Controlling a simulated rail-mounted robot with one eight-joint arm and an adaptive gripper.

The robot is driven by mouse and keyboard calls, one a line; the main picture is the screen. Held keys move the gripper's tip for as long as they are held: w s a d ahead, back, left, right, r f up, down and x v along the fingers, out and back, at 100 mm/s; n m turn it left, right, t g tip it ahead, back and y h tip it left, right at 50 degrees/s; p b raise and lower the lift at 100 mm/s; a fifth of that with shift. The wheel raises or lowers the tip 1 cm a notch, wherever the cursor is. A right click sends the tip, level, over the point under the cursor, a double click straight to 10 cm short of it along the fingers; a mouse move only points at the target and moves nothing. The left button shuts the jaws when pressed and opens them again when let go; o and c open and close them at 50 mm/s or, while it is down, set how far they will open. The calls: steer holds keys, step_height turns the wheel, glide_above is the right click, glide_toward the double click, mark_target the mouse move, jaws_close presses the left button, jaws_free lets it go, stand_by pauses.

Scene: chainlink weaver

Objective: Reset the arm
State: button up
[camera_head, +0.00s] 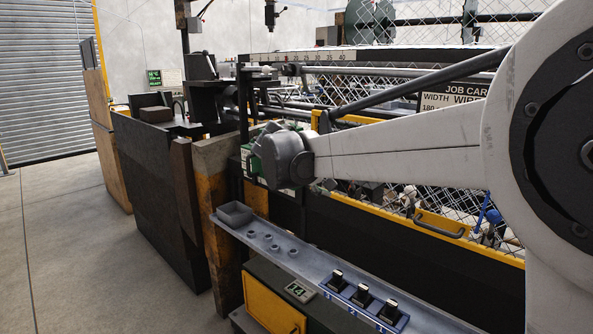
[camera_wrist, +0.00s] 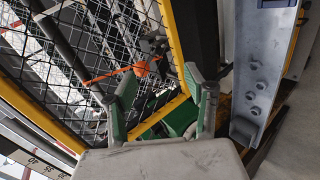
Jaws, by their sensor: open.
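My arm reaches from the right across the head view, in front of the chainlink machine. Its wrist end is near the grey shelf's far end, and the gripper's fingers are mostly hidden there. In the wrist view my gripper (camera_wrist: 158,82) is open, its two green-padded fingers apart with nothing held between them. Beyond the fingers are the wire mesh (camera_wrist: 115,45), a yellow frame edge (camera_wrist: 180,45) and an orange item (camera_wrist: 140,68). I cannot tell what the orange item is.
The grey metal shelf (camera_head: 318,262) with a small tray (camera_head: 234,214) and several dark switches in blue holders runs below my arm. The yellow-edged mesh guard (camera_head: 390,207) stands behind the arm. Open concrete floor (camera_head: 62,240) lies at left, before a roller shutter (camera_head: 45,80).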

steer(key=s+d+f+m+g+y, duration=0.15)
steer(key=s+d, duration=0.35)
steer(key=s, duration=0.5)
steer(key=s+d+f+m+y, duration=0.2)
steer(key=s+d, duration=0.3)
steer(key=s, duration=0.6)
steer(key=s+f+m+y, duration=0.2)
steer(key=s+f, duration=0.2)
steer(key=s, duration=0.5)
steer(key=s+d+f+m+y, duration=0.1)
steer(key=s+f+m+y, duration=0.1)
steer(key=s+f, duration=0.3)
steer(key=s, duration=0.4)
steer(key=shift+f, duration=0.15)
